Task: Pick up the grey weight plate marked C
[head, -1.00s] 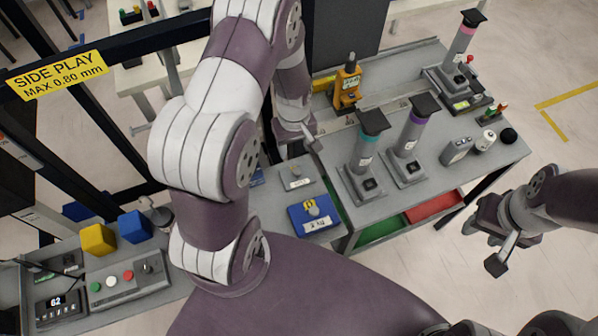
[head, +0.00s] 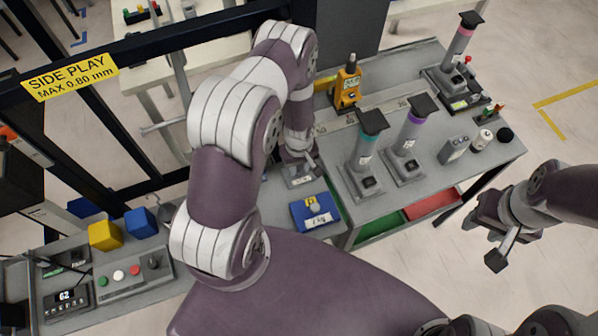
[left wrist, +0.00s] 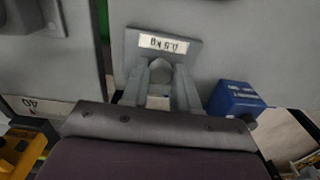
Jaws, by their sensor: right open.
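A flat grey weight plate (left wrist: 196,52) with a round knob and a white label reading 0.5 kg lies on the grey surface. In the head view the grey plate (head: 301,181) is partly hidden by my left gripper (head: 308,163). I cannot read a letter C on it. In the left wrist view my left gripper (left wrist: 165,80) has its fingers on either side of the knob, apparently open and over the plate. My right gripper (head: 485,240) is open and empty, off the bench's right side.
Two column stands (head: 364,150) (head: 408,140) and a yellow device (head: 346,88) stand on the bench. Green (head: 380,229) and red (head: 433,205) bins lie below.

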